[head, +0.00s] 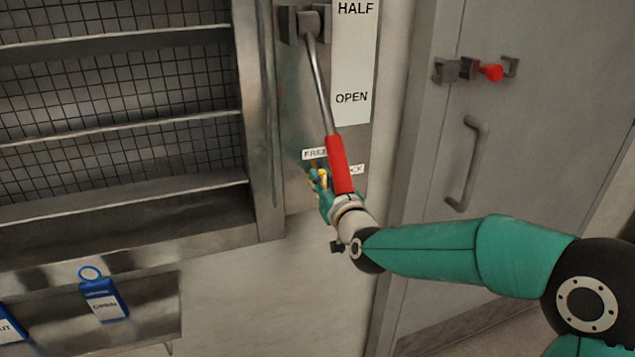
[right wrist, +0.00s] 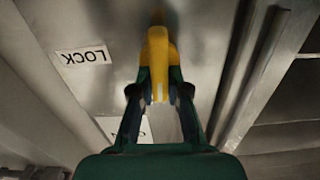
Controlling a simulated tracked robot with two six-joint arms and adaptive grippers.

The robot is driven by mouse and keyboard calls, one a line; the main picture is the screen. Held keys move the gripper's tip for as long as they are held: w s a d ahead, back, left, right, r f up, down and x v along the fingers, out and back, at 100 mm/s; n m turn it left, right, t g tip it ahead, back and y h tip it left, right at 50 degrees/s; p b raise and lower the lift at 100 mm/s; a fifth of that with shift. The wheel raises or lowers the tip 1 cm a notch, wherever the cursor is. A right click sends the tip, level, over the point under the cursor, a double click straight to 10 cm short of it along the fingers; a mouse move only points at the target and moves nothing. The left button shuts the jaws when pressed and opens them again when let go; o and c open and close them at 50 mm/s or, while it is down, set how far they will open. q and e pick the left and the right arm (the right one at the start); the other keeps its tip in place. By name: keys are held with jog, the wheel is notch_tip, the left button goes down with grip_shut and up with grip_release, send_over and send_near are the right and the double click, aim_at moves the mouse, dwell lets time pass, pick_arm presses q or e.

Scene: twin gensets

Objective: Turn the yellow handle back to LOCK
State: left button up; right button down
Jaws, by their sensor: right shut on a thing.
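The yellow handle (head: 318,179) sits low on the metal panel beside the cabinet. My right gripper (head: 322,186) is at it, partly hidden behind the red lever grip. In the right wrist view, the yellow handle (right wrist: 158,62) lies between the fingers of my right gripper (right wrist: 159,92), which are shut on it. The LOCK label (right wrist: 83,57) shows upside down left of the handle there. In the head view, the FREE label (head: 314,153) is just above the gripper, and the LOCK label (head: 357,169) is partly covered by the red grip. My left gripper is out of view.
A long lever with a red grip (head: 339,164) hangs in front of the panel, close to my right wrist. A grey door with a bar handle (head: 468,165) and red-knobbed latch (head: 491,72) is at right. Blue tags (head: 104,301) hang lower left.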

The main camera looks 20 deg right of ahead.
jog(key=m+b, duration=0.5)
jog(key=d+f+m+b, duration=0.1)
jog(key=m+b, duration=0.4)
jog(key=m, duration=0.1)
jog(key=f+m+b, duration=0.1)
jog(key=m+b, duration=0.5)
jog(key=shift+d, duration=0.35)
jog(key=shift+m, duration=0.4)
jog(key=c, duration=1.1)
grip_release()
jog(key=shift+c, duration=0.2)
jog(key=shift+r, duration=0.1)
jog(key=shift+s, duration=0.1)
jog(key=s, duration=1.1)
jog(key=shift+s+d, duration=0.25)
jog(key=shift+s, duration=0.15)
